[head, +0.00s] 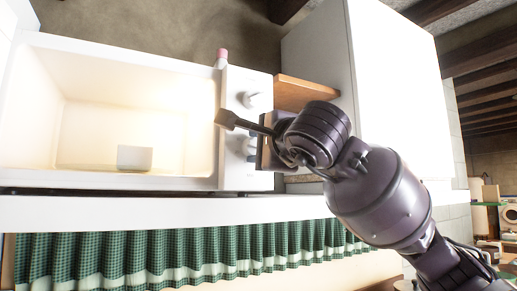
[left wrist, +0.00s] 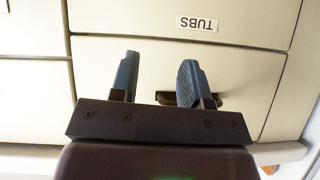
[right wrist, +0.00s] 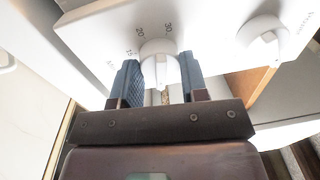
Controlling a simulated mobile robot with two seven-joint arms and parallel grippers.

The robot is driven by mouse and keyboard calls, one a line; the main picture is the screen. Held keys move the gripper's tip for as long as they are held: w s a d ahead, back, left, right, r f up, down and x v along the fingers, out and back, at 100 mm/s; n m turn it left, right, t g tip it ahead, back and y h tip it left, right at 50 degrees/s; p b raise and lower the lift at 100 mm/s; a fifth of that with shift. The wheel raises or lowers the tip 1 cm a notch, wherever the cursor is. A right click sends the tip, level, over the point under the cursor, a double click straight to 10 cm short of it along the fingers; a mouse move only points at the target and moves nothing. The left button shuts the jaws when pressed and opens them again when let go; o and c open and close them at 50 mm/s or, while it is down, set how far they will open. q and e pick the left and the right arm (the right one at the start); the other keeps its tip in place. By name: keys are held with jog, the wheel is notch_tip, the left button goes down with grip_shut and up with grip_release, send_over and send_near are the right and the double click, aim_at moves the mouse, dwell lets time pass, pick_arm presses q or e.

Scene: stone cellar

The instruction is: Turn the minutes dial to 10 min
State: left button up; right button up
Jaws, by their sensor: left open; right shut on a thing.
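The minutes dial (right wrist: 159,62) is a white round knob with a raised grip on a white panel (right wrist: 100,30). Printed numbers, among them 15, 20 and 30, curve around it. My right gripper (right wrist: 160,77) is shut on this dial, one finger on each side of the grip. The fingers hide part of the scale, and I cannot tell which number the dial points to. In the head view the dial (head: 247,146) is the lower of two knobs, partly behind my right gripper (head: 257,147). My left gripper (left wrist: 153,75) is open and empty in front of a drawer front.
A second white knob (head: 253,99) sits above the dial on the panel. A pink-topped item (head: 221,57) stands behind. A green checked curtain (head: 180,255) hangs below. The left wrist view shows a label reading TUBS (left wrist: 197,23).

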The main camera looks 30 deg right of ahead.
jog(key=m, duration=0.9)
jog(key=shift+a+f+g+h, duration=0.1)
jog(key=shift+g+h, duration=0.2)
jog(key=shift+h, duration=0.1)
jog(key=shift+m, duration=0.4)
jog(key=o, duration=0.9)
jog(key=shift+s, duration=0.1)
jog(key=s, duration=0.7)
jog(key=s+a, duration=0.1)
jog(key=s, duration=0.2)
jog(key=shift+s+a+f+p, duration=0.1)
jog(key=shift+s+f+p, duration=0.1)
jog(key=shift+s+p, duration=0.15)
